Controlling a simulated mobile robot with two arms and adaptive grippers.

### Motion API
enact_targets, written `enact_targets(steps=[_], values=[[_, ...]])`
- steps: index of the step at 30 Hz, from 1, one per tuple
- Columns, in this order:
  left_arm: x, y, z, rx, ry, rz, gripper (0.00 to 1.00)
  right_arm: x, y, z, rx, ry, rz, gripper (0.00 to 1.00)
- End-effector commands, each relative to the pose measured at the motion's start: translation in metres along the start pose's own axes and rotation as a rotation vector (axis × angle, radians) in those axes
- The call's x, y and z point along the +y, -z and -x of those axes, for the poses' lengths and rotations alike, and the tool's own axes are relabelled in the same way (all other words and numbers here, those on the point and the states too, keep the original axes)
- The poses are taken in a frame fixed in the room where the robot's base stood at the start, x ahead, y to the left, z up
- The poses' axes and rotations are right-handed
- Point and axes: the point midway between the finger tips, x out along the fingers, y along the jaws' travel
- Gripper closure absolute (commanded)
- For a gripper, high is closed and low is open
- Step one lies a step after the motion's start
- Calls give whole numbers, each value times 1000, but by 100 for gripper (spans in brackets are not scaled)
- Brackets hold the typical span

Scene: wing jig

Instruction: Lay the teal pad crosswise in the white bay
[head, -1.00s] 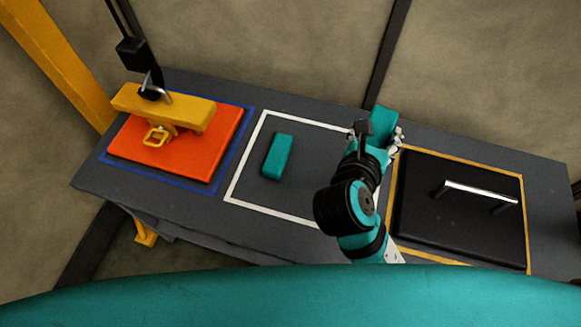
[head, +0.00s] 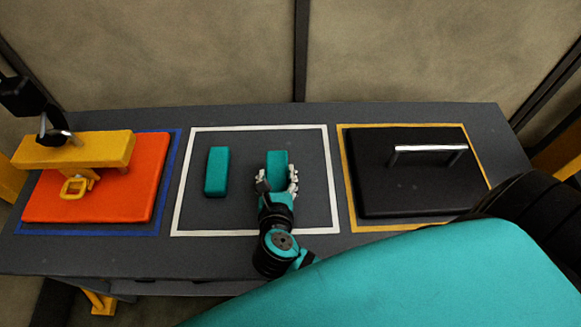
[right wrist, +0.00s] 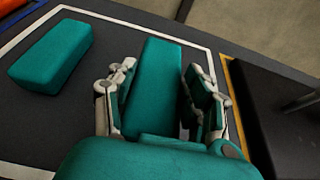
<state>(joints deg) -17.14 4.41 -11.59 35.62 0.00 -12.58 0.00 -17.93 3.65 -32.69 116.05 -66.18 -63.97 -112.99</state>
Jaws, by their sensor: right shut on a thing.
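The white bay (head: 183,215) is a white outlined rectangle on the dark table. One teal pad (head: 217,172) lies in its left part, long side running front to back; it also shows in the right wrist view (right wrist: 50,55). My right gripper (head: 277,180) is shut on a second teal pad (head: 277,160), over the bay's middle-right part. In the right wrist view this held pad (right wrist: 157,75) sits between the two fingers, its near end hidden. It points roughly the same way as the other pad. I cannot tell whether it touches the table. My left gripper is not in view.
Left is a blue-outlined bay (head: 168,185) with an orange slab (head: 140,190), a yellow bar (head: 100,150) and a dark hook on top. Right is a yellow-outlined bay (head: 347,185) with a black lid (head: 400,190) and metal handle (head: 430,148). Bare bay floor separates the pads.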

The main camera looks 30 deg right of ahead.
Motion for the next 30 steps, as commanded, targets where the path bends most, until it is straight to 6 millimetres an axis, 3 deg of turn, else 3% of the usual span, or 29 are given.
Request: enact_targets(steps=[3, 9, 14, 21, 30], values=[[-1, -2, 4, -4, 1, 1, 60, -21, -8, -23, -3, 2, 3, 81], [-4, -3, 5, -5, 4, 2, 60, -40, -13, -45, -1, 1, 2, 81], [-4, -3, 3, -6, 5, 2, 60, -43, -8, -50, 1, 0, 0, 81], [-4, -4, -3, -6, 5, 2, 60, -43, 20, -61, 2, 0, 2, 81], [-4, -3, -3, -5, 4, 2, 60, -43, 21, -62, 1, 0, 1, 81]])
